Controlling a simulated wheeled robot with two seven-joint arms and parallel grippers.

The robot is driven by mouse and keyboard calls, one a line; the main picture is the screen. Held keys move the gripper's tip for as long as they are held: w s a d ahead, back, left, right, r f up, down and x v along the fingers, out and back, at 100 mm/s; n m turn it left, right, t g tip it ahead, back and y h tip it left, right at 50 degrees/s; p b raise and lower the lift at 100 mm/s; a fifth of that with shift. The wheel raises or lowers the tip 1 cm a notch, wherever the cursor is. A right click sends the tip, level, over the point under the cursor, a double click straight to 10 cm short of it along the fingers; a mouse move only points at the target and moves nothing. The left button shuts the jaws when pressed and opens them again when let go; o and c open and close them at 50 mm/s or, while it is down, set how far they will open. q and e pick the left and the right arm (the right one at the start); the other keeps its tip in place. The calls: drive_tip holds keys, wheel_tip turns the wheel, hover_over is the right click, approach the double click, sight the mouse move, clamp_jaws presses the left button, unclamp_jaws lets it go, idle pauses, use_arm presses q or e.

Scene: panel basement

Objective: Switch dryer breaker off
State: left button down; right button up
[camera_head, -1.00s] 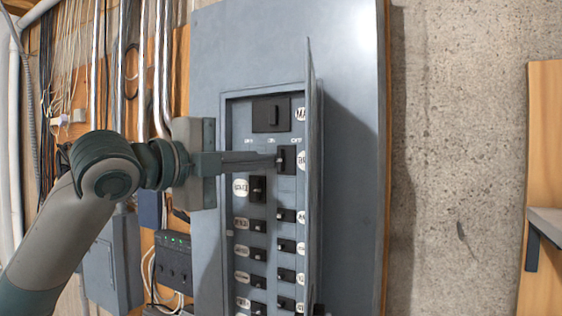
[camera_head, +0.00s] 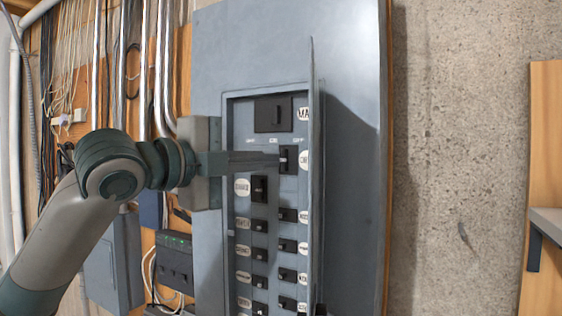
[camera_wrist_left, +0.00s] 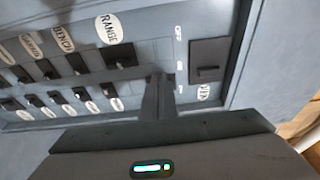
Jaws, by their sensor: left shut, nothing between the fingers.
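The grey breaker panel (camera_head: 292,50) stands open, with two columns of black breakers inside. My left gripper (camera_head: 277,160) comes in from the left with its fingers shut and empty. Its tips are at the large upper-right breaker (camera_head: 289,166); I cannot tell whether they touch it. That breaker's label (camera_head: 304,160) is partly hidden by the door edge and unreadable. In the left wrist view, the fingers (camera_wrist_left: 158,92) hide that breaker. The range breaker (camera_wrist_left: 119,56) and the main breaker (camera_wrist_left: 209,60) show beside them. My right gripper is not in view.
The panel door (camera_head: 313,180) stands out edge-on, close to the right of the breakers. Smaller breakers (camera_head: 259,226) lie below. Conduits, cables and a small black box (camera_head: 174,262) are at left. Bare concrete wall (camera_head: 455,150) is at right.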

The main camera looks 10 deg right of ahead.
use_arm(q)
drive_tip(key=shift+s+d, duration=0.15)
drive_tip(key=shift+d, duration=0.3)
drive_tip(key=shift+a, duration=0.1)
drive_tip(key=shift+a, duration=0.2)
idle(0.4)
drive_tip(key=s+d+v, duration=0.1)
drive_tip(key=v, duration=0.5)
drive_tip(key=shift+s+a+b, duration=0.25)
drive_tip(key=shift+b, duration=0.05)
idle(0.4)
idle(0.3)
